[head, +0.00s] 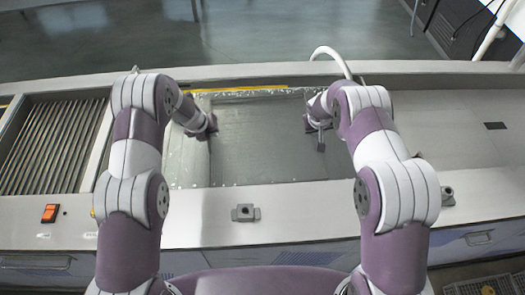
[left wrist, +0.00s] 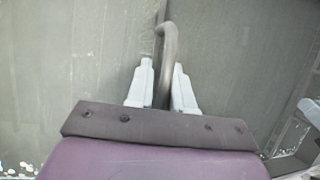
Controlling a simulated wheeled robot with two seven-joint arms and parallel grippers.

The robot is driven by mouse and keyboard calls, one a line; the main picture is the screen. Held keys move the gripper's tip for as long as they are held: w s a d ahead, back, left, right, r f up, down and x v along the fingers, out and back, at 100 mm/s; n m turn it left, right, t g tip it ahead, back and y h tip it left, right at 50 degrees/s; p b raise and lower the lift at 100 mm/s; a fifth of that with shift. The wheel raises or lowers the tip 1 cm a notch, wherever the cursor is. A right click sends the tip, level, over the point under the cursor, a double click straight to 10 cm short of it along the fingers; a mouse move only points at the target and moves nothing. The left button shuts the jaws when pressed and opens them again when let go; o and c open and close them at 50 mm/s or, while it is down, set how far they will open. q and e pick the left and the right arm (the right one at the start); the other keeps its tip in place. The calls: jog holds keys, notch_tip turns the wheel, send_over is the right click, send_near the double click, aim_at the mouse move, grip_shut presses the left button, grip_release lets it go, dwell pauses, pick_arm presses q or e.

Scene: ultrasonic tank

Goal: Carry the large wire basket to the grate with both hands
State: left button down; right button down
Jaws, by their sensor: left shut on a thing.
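In the left wrist view a dark bent bar (left wrist: 170,45), which looks like a handle of the large wire basket, stands between the two pale fingers of my left gripper (left wrist: 161,75). The left gripper is shut on it. In the head view my left gripper (head: 207,130) is at the left side of the sunken tank (head: 262,150). My right gripper (head: 318,122) is at the tank's far right side, its jaws too small and hidden to judge. The basket's body does not show clearly in the tank. The slatted grate (head: 52,145) lies at the far left, empty.
A pale curved pipe (head: 330,52) rises behind the tank. An orange switch (head: 50,213) and a small grey fitting (head: 245,212) sit on the front ledge. A wire container (head: 487,286) shows low at the right.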

pick_arm(q)
jog(key=shift+w+r, duration=0.1)
jog(key=shift+r, duration=0.05)
dwell(0.7)
